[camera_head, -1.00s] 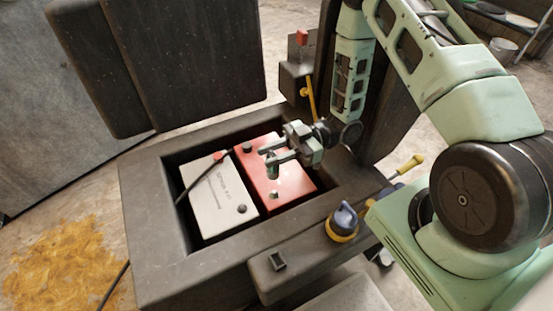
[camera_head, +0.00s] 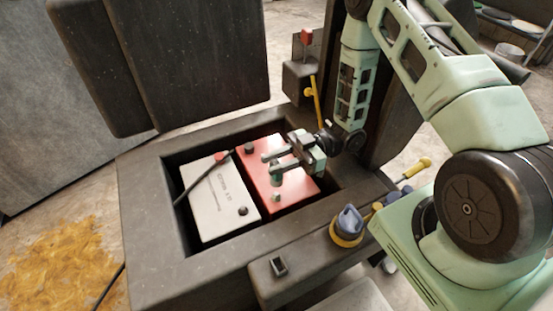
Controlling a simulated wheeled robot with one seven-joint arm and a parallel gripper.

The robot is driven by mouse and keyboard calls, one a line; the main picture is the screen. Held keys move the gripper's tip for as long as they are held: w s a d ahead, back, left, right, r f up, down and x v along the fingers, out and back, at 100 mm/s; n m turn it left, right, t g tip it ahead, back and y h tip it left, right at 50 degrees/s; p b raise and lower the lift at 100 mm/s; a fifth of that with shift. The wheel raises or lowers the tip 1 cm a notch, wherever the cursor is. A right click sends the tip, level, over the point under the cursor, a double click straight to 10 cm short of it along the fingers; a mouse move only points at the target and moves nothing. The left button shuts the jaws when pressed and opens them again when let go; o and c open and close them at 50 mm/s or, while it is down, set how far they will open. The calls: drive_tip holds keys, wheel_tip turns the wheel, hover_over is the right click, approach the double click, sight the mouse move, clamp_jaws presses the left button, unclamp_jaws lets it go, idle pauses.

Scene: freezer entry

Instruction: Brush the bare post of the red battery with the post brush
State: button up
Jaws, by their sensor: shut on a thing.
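The red battery (camera_head: 303,186) sits at the right inside the dark tray, beside a white battery (camera_head: 218,203). A dark capped terminal (camera_head: 249,150) is at the red battery's far left corner. My gripper (camera_head: 271,163) is above the red battery, shut on a small green cylinder, which looks like the post brush (camera_head: 275,180). The brush is upright, just above the post in the picture; I cannot tell whether they touch.
A black cable (camera_head: 203,176) runs across the white battery. The tray's dark rim (camera_head: 180,258) surrounds both batteries. A blue and yellow knob (camera_head: 347,223) and a small switch (camera_head: 279,266) sit on the front ledge. A yellow lever (camera_head: 314,98) stands behind.

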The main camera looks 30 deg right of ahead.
sight(276, 176)
drive_tip(key=shift+f+b, duration=1.2)
drive_tip(key=shift+f, duration=0.95)
drive_tip(key=shift+f, duration=0.7)
idle(0.5)
drive_tip(key=shift+r, duration=0.2)
drive_tip(key=shift+r+p, duration=0.3)
drive_tip(key=shift+f, duration=0.45)
idle(1.8)
drive_tip(key=shift+r, duration=0.1)
drive_tip(key=shift+r+p, duration=0.35)
idle(1.5)
